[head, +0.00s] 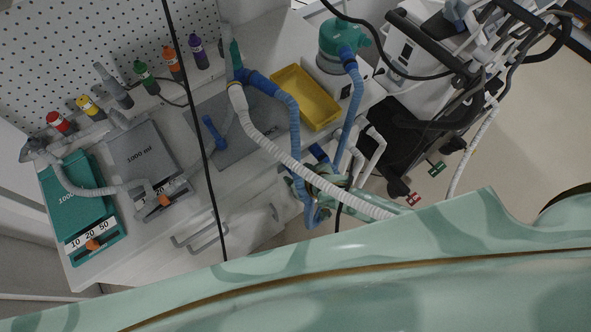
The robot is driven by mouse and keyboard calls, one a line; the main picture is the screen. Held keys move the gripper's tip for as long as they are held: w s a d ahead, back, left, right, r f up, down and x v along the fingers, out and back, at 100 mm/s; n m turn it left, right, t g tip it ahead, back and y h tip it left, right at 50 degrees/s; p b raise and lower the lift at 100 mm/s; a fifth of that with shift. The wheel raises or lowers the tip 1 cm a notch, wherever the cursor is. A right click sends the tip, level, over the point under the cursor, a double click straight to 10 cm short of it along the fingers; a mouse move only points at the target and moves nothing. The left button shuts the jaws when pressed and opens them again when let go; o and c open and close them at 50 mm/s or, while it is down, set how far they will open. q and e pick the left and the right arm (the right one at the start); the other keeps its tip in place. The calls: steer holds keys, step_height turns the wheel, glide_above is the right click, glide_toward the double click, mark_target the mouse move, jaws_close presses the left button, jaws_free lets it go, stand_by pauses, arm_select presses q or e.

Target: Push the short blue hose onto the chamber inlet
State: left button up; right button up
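In the head view, a humidifier with a teal domed chamber (338,38) stands at the back right of the counter. A blue corrugated hose (354,90) meets a dark blue fitting at the chamber and runs down over the counter's front. Another blue hose (289,103) runs from a blue elbow at the counter's back and hangs in a loop in front. I cannot tell which is the short blue hose, nor make out the inlet and how firmly the fitting is seated. Neither gripper shows clearly; mint-green parts of mine lie among the hanging hoses.
A yellow tray (306,97) and a grey mat (225,152) with a small dark blue fitting (213,132) lie on the counter. A white hose (285,158) crosses in front. Test lungs (80,200) lie at left. A dark wheeled stand (400,155) is at right.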

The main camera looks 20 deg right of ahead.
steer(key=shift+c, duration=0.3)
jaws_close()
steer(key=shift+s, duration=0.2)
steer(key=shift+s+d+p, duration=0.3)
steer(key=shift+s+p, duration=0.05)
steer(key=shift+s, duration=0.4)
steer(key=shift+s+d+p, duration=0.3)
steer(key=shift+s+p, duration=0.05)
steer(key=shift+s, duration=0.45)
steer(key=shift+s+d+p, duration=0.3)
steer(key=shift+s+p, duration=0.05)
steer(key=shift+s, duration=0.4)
